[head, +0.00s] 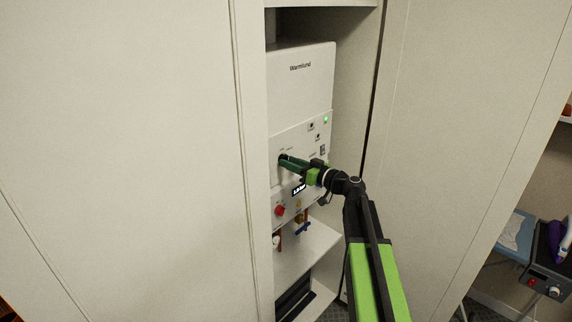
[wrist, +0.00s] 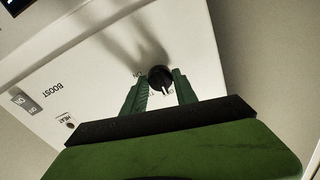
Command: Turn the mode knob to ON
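The mode knob (wrist: 160,77) is a round black knob on the white panel of the boiler (head: 301,80). In the wrist view, partly covered printed labels show upside down beside it; I cannot read its setting for sure. My gripper (wrist: 160,85) is open, with one green finger on each side of the knob and a small gap visible on both sides. In the head view my gripper (head: 285,161) reaches the panel from the right, and its fingers mostly hide the knob.
The boiler stands in a narrow cupboard between a left panel (head: 130,150) and a right door (head: 460,130). A BOOST rocker switch (wrist: 24,103) is nearby.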

